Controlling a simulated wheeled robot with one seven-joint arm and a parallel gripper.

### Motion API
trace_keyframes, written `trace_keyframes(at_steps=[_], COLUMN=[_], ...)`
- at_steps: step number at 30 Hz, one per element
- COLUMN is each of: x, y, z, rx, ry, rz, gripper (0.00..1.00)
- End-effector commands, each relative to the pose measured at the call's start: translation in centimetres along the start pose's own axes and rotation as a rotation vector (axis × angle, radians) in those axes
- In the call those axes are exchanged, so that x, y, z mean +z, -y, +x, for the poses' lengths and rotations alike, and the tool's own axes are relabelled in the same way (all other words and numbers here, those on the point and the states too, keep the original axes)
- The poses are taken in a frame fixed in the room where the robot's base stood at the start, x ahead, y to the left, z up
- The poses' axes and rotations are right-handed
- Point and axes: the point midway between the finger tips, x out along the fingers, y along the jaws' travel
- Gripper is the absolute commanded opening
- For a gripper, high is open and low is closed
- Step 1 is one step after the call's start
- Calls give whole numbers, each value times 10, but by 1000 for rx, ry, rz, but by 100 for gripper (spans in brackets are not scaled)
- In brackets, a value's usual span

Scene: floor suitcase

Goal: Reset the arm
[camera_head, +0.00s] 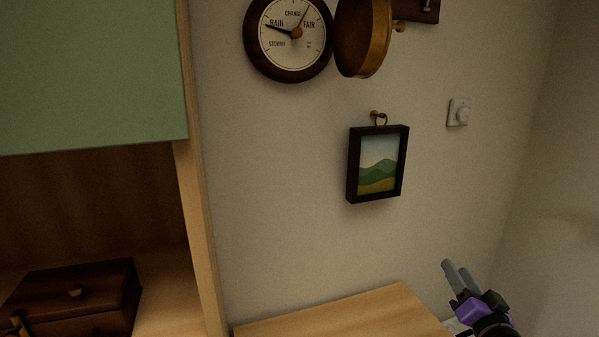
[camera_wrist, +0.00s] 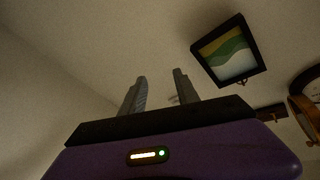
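My gripper (camera_head: 455,268) is at the lower right of the head view, in front of the wall and beside the right end of a wooden top. It has two grey fingers and a purple body. In the wrist view the two fingers (camera_wrist: 160,82) stand apart with a gap between them and nothing held. A small black-framed landscape picture (camera_head: 378,164) hangs on the wall from a hook, up and to the left of my gripper. It also shows in the wrist view (camera_wrist: 228,52), turned upside down and clear of the fingers.
A barometer dial (camera_head: 289,38) with an open round cover (camera_head: 362,36) hangs above the picture. A wooden top (camera_head: 345,313) lies below. A cabinet with a green door (camera_head: 90,75) holds a brown box (camera_head: 75,297) at left.

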Motion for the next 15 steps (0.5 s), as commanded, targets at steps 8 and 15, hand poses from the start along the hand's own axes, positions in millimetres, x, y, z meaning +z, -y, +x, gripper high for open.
trace_keyframes(at_steps=[8,15], x=[52,72], y=[-10,8], z=[-116,-216], rx=[95,111], ry=[-56,-80], rz=[-153,-284], gripper=[37,37])
